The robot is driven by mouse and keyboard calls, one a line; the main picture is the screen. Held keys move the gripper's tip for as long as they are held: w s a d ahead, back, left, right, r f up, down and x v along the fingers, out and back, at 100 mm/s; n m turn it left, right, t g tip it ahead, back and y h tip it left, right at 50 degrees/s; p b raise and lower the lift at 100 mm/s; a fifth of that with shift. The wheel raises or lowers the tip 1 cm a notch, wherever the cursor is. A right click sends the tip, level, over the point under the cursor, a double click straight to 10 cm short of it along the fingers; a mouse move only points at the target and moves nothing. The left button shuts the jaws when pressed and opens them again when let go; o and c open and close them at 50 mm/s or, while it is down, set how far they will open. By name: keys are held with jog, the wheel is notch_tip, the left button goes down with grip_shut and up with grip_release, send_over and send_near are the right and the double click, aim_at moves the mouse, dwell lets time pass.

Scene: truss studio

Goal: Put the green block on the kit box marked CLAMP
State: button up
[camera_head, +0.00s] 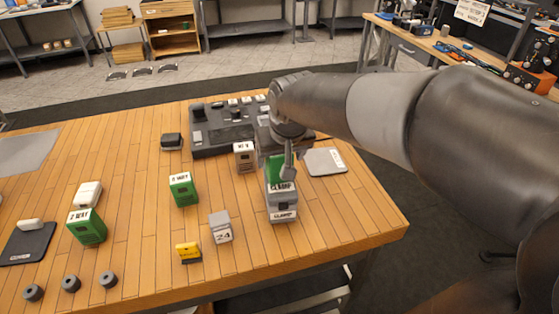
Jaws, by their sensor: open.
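The kit box marked CLAMP (283,207) stands near the right front of the wooden table, with white CLAMP labels on it. A green block (275,168) is at the top of this box, directly below my gripper, and is partly hidden by it. The block looks upright; whether it rests fully on the box cannot be made out. My gripper (286,172) is open and points down at the block, with one finger in front of it. The other finger is hidden.
Two green 2 WAY boxes (184,189) (87,227) stand to the left. A grey box marked 24 (221,227) and a yellow box (188,252) are in front left. A brown box (245,157), a dark tray (210,150) and a grey pad (325,169) lie close by.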

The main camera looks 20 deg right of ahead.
jog(key=v, duration=0.9)
jog(key=s+f+t, duration=0.1)
jog(key=s+f, duration=0.5)
jog(key=s, duration=0.6)
jog(key=shift+a+f, duration=0.15)
jog(key=shift+a, duration=0.1)
